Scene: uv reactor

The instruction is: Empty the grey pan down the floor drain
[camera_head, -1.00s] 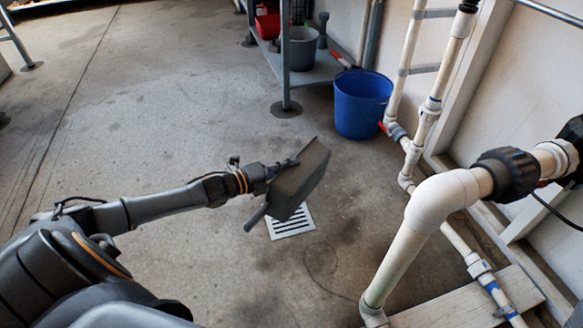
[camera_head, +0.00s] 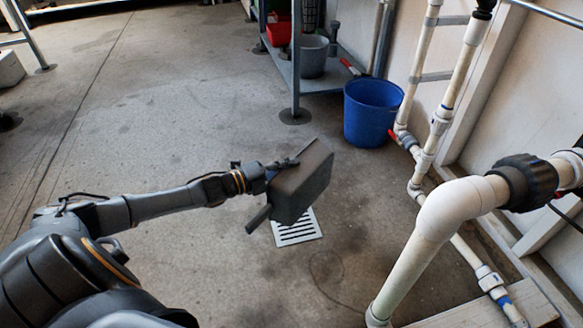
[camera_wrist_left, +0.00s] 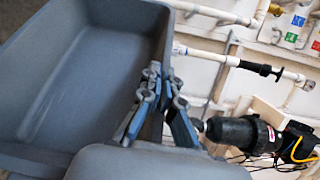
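The grey pan (camera_head: 306,184) is tilted steeply on its side in the head view, above the floor drain (camera_head: 297,229). It covers part of the drain's white slotted grate. My left gripper (camera_head: 285,163) is shut on the pan's rim. In the left wrist view the fingers (camera_wrist_left: 163,100) pinch the wall of the pan (camera_wrist_left: 85,75). The visible inside of the pan shows bare grey surface, with no liquid that I can make out. I see no stream falling from it. My right gripper is in neither view.
A blue bucket (camera_head: 372,112) stands behind the drain at the right. A metal shelf (camera_head: 340,80) holds a grey bucket (camera_head: 312,56). White pipes (camera_head: 425,235) run along the right side. The concrete floor left of the drain is clear.

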